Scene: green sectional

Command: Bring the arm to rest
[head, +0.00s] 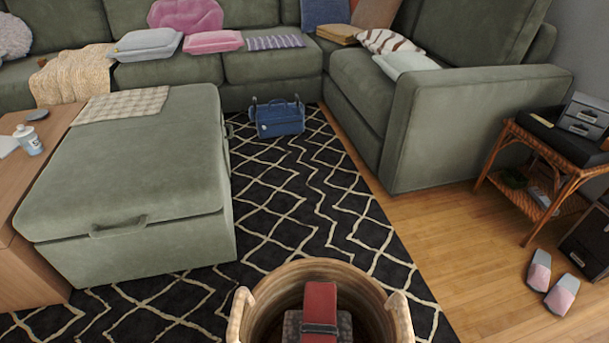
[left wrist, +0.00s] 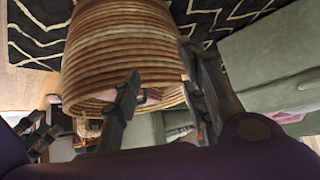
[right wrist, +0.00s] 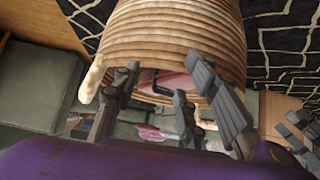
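A round wicker basket (head: 262,283) with two pale upright handles stands at the bottom middle of the head view. A red item (head: 320,305) with a dark band sits inside it; the basket's lower part is cut off. Neither gripper shows in the head view. In the left wrist view the basket's ribbed wall (left wrist: 120,45) is close, and my left gripper (left wrist: 165,85) has its fingers spread in front of it. In the right wrist view the basket wall (right wrist: 165,35) is likewise close before my right gripper (right wrist: 165,75), whose fingers are apart. I cannot tell whether fingers touch the basket.
A green ottoman (head: 140,200) stands left on a black patterned rug (head: 285,225), beside a wooden table (head: 25,240). A green sectional (head: 440,120) lines the back and right. Slippers (head: 552,283) and a wicker side table (head: 535,150) are right.

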